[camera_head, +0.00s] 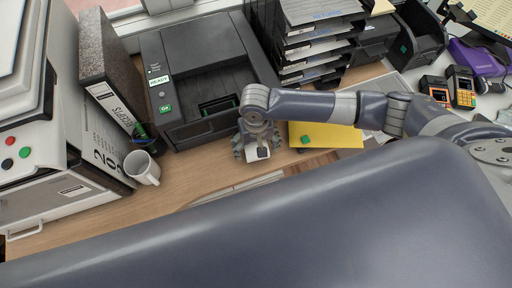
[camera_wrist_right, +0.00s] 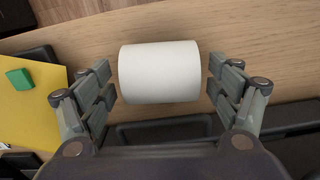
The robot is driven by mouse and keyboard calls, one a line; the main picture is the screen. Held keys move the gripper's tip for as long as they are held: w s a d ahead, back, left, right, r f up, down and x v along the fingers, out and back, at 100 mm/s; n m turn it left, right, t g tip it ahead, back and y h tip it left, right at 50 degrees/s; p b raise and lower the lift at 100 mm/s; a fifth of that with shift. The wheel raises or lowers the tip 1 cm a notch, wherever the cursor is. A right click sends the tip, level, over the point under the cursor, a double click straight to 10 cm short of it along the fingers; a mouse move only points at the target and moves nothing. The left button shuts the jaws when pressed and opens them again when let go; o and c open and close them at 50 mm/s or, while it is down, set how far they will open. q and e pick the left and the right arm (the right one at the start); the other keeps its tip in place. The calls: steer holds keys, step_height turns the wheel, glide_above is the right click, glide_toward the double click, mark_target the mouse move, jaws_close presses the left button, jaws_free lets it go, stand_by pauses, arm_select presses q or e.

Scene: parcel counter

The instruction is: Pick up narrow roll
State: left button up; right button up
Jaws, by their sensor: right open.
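The narrow roll is a white paper roll (camera_wrist_right: 160,72) lying on its side on the wooden counter in the right wrist view. It sits between the two fingers of my right gripper (camera_wrist_right: 161,88), which is open, with a gap on each side of the roll. In the head view a small part of the white roll (camera_head: 257,154) shows under my right gripper (camera_head: 252,150), beside the front of the dark printer. The gripper hides most of it there. My left gripper is not in view.
The dark printer (camera_head: 205,75) stands just behind the right gripper. A yellow envelope (camera_head: 335,138) with a green block (camera_head: 305,139) lies to its right. A white mug (camera_head: 142,168) and binders (camera_head: 110,65) are at the left. Black stacked trays (camera_head: 318,35) stand at the back.

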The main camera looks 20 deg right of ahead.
steer(key=shift+f, duration=0.55)
steer(key=c, duration=1.2)
steer(key=shift+c, duration=0.2)
steer(key=shift+r, duration=0.45)
step_height(320, 180, up, 2)
steer(key=shift+r+b, duration=0.15)
steer(key=shift+b, duration=0.25)
steer(key=s+a+r+b, duration=0.1)
steer(key=s+r+b, duration=0.1)
steer(key=s, duration=1.4)
steer(key=shift+a, duration=0.3)
